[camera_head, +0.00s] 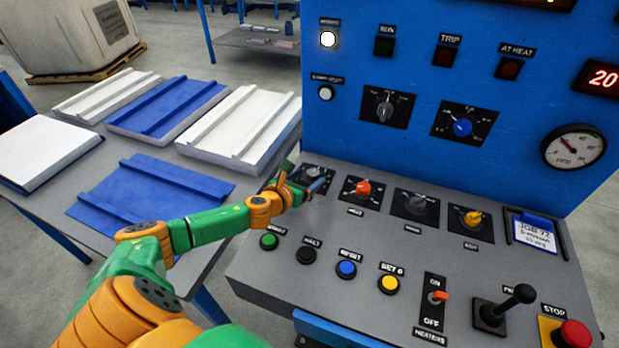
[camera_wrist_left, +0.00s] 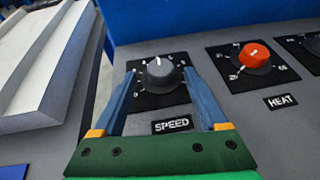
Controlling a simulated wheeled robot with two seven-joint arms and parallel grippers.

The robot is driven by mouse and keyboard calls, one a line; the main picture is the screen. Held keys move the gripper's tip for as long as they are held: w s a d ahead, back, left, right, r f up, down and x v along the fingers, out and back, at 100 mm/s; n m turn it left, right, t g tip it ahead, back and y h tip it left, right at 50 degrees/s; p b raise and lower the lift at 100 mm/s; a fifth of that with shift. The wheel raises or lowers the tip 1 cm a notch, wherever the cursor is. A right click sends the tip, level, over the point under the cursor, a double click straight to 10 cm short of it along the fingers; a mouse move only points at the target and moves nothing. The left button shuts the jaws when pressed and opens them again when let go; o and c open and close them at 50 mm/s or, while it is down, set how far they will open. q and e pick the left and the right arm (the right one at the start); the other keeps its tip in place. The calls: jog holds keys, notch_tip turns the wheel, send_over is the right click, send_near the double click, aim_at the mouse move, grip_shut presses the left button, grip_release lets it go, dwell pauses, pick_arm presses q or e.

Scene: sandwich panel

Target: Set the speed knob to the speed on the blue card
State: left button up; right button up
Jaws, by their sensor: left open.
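The speed knob is a grey dial with a white pointer line on a black scale plate; in the left wrist view the speed knob (camera_wrist_left: 160,70) sits above its SPEED label (camera_wrist_left: 172,125). Its pointer is directed up, slightly left. My left gripper (camera_wrist_left: 160,85) is open, with its two blue-grey fingers on either side of the knob; whether they touch it I cannot tell.
The red heat knob (camera_head: 363,188), a grey knob (camera_head: 416,203) and a yellow knob (camera_head: 472,217) stand in a row to the right. Push buttons, the heaters switch (camera_head: 437,297), a black lever (camera_head: 505,305) and the red stop button (camera_head: 575,333) lie nearer. Panels lie on the left table.

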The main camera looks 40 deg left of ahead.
pick_arm(q)
jog(key=shift+w+f, duration=0.3)
jog(key=shift+w, duration=0.3)
jog(key=shift+s+r, duration=0.1)
jog(key=shift+s, duration=0.05)
jog(key=shift+c, duration=0.7)
grip_shut()
jog(key=shift+a+m+h+b, duration=0.3)
jog(key=shift+m+h+b, duration=0.3)
jog(key=shift+m+h, duration=0.4)
jog(key=shift+a+f+m+h+b, duration=0.2)
jog(key=shift+m+h+b, duration=0.4)
jog(key=shift+h+b, duration=0.25)
jog(key=m+h+b, duration=0.2)
jog(key=b, duration=0.1)
jog(key=shift+a+g, duration=0.15)
jog(key=shift+g, duration=0.25)
jog(key=shift+r+m+h+b, duration=0.2)
jog(key=shift+m+h+b, duration=0.2)
jog(key=shift+h+b, duration=0.25)
